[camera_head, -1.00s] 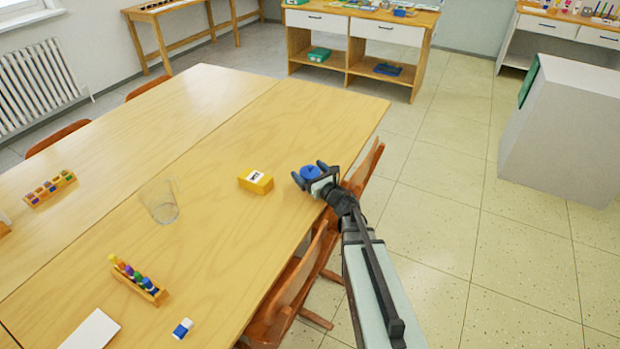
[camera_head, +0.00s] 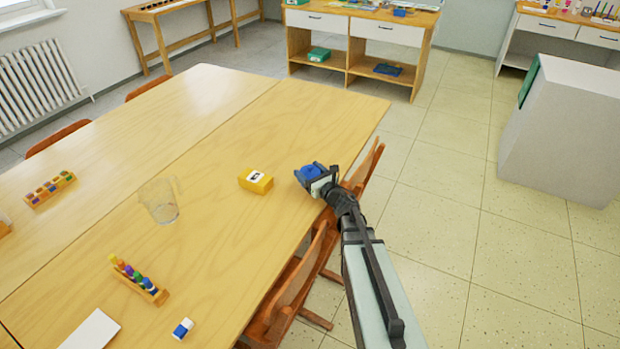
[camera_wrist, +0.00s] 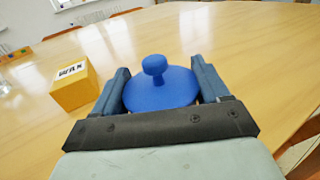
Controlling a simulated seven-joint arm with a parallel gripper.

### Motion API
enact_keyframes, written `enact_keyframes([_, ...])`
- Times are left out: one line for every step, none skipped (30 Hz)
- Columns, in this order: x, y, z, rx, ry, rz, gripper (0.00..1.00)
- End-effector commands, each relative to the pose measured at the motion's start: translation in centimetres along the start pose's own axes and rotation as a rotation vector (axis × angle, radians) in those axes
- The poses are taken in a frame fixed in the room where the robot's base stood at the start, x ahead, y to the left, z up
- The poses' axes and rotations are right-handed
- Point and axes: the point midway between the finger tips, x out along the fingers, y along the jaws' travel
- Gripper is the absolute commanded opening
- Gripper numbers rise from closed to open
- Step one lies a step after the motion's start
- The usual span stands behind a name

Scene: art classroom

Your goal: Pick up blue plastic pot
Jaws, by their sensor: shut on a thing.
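The blue plastic pot (camera_wrist: 160,88) has a round blue lid with a knob on top. It sits upright between the two fingers of my gripper (camera_wrist: 161,92) in the wrist view. The fingers are shut on it, one on each side. In the head view the pot (camera_head: 311,171) shows small between the fingers of my gripper (camera_head: 311,176), near the right edge of the table. The lower part of the pot is hidden by the lid and my gripper, so I cannot tell whether it touches the tabletop.
A yellow box marked WAX (camera_head: 256,181) stands just left of the pot. A clear glass (camera_head: 160,201), a rack of coloured pegs (camera_head: 139,279) and a small blue-and-white block (camera_head: 182,328) are farther left on the wooden table (camera_head: 225,235). Chairs (camera_head: 290,290) stand along its right edge.

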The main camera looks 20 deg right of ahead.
Motion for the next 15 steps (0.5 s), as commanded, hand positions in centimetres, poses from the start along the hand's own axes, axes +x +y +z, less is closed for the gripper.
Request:
enact_keyframes([0.00, -0.03, -0.02, 0.000, 0.000, -0.001, 0.25])
enact_keyframes([0.00, -0.03, -0.02, 0.000, 0.001, -0.001, 0.22])
enact_keyframes([0.00, -0.03, -0.02, 0.000, 0.001, -0.001, 0.19])
enact_keyframes([0.00, -0.04, -0.02, 0.000, 0.001, -0.001, 0.16])
enact_keyframes([0.00, -0.04, -0.02, 0.000, 0.001, -0.001, 0.13])
enact_keyframes([-0.01, -0.04, -0.02, 0.000, 0.001, -0.001, 0.09])
enact_keyframes([-0.01, -0.04, -0.02, 0.000, 0.001, -0.001, 0.06])
enact_keyframes([-0.01, -0.04, -0.02, 0.000, 0.001, -0.001, 0.03])
enact_keyframes([-0.01, -0.04, -0.03, 0.000, 0.001, -0.001, 0.00])
enact_keyframes([-0.01, -0.04, -0.03, 0.000, 0.001, -0.001, 0.00])
enact_keyframes([-0.01, -0.04, -0.03, 0.000, 0.001, -0.001, 0.00])
enact_keyframes([-0.01, -0.04, -0.03, 0.000, 0.001, -0.001, 0.00])
enact_keyframes([-0.01, -0.03, 0.02, 0.000, 0.000, -0.001, 0.00])
enact_keyframes([-0.01, -0.03, 0.02, 0.000, 0.000, -0.001, 0.00])
enact_keyframes([-0.01, -0.03, 0.02, 0.000, 0.000, -0.001, 0.00])
